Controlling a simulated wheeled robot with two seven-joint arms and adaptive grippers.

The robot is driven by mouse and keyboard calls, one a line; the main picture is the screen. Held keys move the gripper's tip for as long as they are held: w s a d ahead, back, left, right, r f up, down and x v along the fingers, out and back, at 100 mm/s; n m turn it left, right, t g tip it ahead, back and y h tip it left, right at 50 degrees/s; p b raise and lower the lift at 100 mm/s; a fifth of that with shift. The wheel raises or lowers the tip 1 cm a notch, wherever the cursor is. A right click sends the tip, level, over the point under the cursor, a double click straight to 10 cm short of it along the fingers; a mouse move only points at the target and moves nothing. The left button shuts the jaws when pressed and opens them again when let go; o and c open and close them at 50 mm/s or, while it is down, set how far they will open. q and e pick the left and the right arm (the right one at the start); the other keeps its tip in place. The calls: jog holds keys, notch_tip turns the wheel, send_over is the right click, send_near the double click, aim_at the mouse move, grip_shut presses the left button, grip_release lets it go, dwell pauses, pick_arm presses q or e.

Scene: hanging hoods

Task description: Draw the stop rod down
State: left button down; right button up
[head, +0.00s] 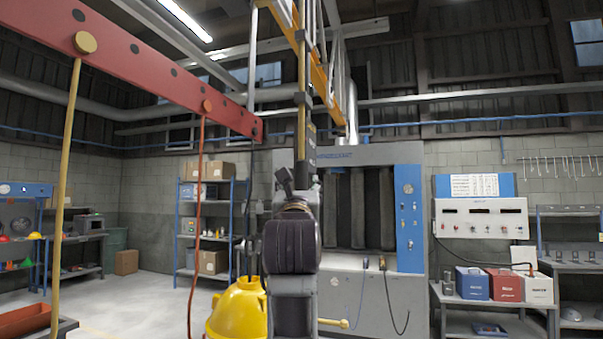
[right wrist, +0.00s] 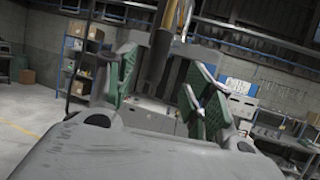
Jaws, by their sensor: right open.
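The rod that I take for the stop rod (head: 302,85) hangs upright at the centre of the head view, yellow above with a dark lower part. In the right wrist view a dark rod (right wrist: 157,62) with a yellow upper part stands between the green-padded fingers of my right gripper (right wrist: 165,75). The fingers are spread apart, and I cannot tell whether either touches the rod. In the head view my right arm rises in front of the rod's lower end and hides it, along with most of the gripper. My left gripper is not in view.
A red overhead beam (head: 150,62) carries a yellow rod (head: 66,190), a red cord (head: 200,200) and a black cord. A yellow hood-shaped body (head: 238,310) stands low beside my arm. A grey booth (head: 350,262) and workbenches are behind. Open floor lies at left.

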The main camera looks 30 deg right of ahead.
aim_at(301, 174)
jog(key=shift+w+d+r, duration=0.1)
jog(key=shift+p+x, duration=2.15)
jog(key=shift+x, duration=4.6)
jog(key=shift+c, duration=0.2)
grip_shut()
